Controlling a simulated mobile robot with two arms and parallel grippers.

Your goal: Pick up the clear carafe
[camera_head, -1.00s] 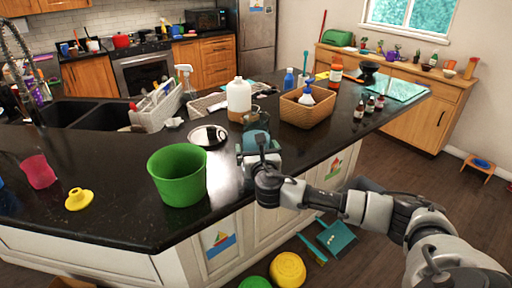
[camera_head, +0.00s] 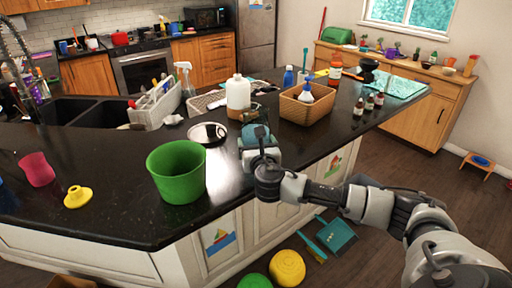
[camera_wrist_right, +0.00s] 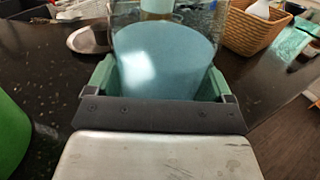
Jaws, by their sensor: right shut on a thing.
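The clear carafe (camera_wrist_right: 165,60) has a blue-tinted body and fills the space between the fingers in the right wrist view, with clear glass towards the top of the picture. My right gripper (camera_wrist_right: 160,85) is shut on it, with a green finger pad at each side. In the head view the right gripper (camera_head: 259,150) is over the island counter near its front edge, and it hides most of the carafe. I cannot tell whether the carafe touches the counter. My left gripper is not in view.
A green bucket (camera_head: 176,173) stands left of the gripper on the counter (camera_head: 105,150). A metal bowl (camera_head: 208,132), a white jug (camera_head: 238,93) and a wicker basket (camera_head: 309,106) are behind or beside it. Small bottles (camera_head: 369,103) stand farther right.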

